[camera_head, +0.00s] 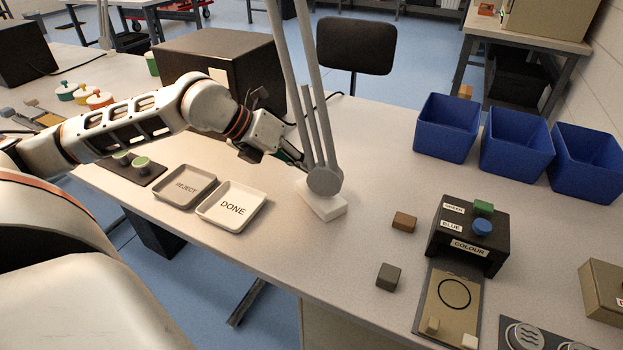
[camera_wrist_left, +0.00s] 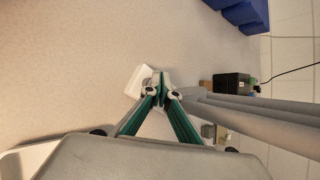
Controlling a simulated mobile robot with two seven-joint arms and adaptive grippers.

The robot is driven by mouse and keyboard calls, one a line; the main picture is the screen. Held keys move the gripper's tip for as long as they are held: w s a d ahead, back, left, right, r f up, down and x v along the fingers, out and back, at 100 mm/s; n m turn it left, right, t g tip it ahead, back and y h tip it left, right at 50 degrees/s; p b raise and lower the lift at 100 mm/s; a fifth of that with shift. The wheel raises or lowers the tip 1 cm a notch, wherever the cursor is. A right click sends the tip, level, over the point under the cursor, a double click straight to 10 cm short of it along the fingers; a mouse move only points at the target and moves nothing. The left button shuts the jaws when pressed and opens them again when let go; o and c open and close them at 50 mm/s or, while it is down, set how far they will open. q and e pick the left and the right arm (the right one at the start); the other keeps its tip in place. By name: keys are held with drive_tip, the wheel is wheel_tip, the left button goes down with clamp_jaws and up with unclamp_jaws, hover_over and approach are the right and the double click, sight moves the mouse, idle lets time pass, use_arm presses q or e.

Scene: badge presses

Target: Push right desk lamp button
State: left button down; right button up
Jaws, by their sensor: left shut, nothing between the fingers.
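The right desk lamp (camera_head: 325,181) has grey arms rising from a round joint above a white base (camera_head: 323,206). In the left wrist view the white base (camera_wrist_left: 137,82) shows just beyond the fingertips, and the grey lamp arms (camera_wrist_left: 265,118) run off to the right. I cannot make out its button. My left gripper (camera_head: 301,163) is shut and empty, close beside the left side of the lamp's joint; its fingertips (camera_wrist_left: 161,90) overlap the base in the wrist view, and I cannot tell whether they touch. My right gripper is not in view.
The REJECT tray (camera_head: 165,198) and DONE tray (camera_head: 210,222) lie left of the lamp. A black colour box (camera_head: 450,245) and several blue bins (camera_head: 446,128) stand to the right. A dark box (camera_head: 190,50) stands behind my left arm. Bare table lies behind the lamp's right side.

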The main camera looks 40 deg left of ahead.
sight(308, 178)
use_arm(q)
drive_tip(key=shift+f, duration=0.15)
idle(0.4)
drive_tip(key=shift+f, duration=0.3)
idle(0.3)
drive_tip(key=shift+r, duration=0.4)
wheel_tip(308, 178, up, 2)
drive_tip(key=shift+r, duration=0.15)
wheel_tip(308, 178, up, 2)
drive_tip(key=shift+r+p, duration=0.1)
drive_tip(key=shift+p, duration=0.2)
drive_tip(key=shift+r, duration=0.75)
